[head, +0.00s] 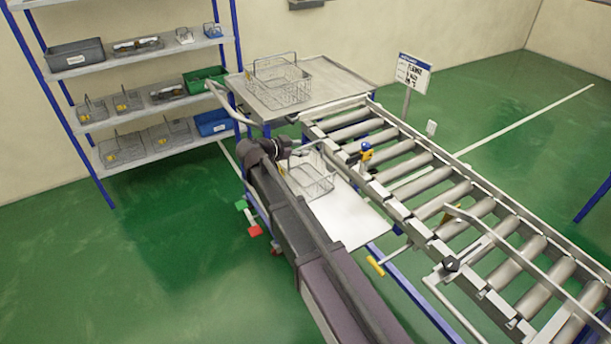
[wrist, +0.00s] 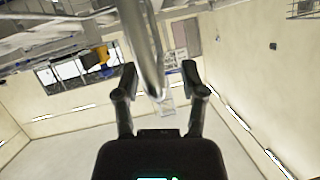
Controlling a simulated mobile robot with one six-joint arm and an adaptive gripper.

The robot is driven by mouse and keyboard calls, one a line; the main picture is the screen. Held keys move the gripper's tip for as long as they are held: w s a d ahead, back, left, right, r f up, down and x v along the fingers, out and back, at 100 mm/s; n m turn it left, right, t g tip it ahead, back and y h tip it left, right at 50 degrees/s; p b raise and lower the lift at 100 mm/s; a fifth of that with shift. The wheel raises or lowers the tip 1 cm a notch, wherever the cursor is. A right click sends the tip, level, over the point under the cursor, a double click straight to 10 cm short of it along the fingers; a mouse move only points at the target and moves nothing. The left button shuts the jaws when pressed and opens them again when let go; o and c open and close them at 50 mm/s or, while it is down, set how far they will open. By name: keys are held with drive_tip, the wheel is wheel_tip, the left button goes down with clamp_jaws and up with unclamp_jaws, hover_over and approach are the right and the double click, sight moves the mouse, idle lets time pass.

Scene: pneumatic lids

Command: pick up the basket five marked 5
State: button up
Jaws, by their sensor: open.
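Several wire baskets are in the head view, and I cannot read a 5 on any of them. One large wire basket (head: 282,88) stands upright on the top of a metal cart (head: 335,82). Another wire basket (head: 311,181) is on the white lower surface, just right of the end of my arm. My gripper (wrist: 160,78) shows in the wrist view with its two dark fingers apart. A grey metal bar (wrist: 140,40) runs in front of the fingers; I cannot tell whether it touches them. In the head view the fingers are hard to make out beside the lower basket.
A blue-posted shelf (head: 150,57) at the left holds small wire baskets (head: 122,149), a grey bin (head: 75,55), a green bin (head: 205,78) and a blue bin (head: 213,122). A roller conveyor (head: 440,190) runs along the right. Green floor at the left is clear.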

clamp_jaws()
drive_tip(key=shift+r, duration=0.1)
idle(0.4)
wheel_tip(320, 180, up, 4)
drive_tip(key=p, duration=0.4)
drive_tip(key=s+a+p, duration=0.1)
drive_tip(key=s+a, duration=0.8)
drive_tip(key=s, duration=0.3)
drive_tip(key=shift+s+a+r, duration=0.3)
drive_tip(key=shift+s+r, duration=0.05)
drive_tip(key=shift+r, duration=0.05)
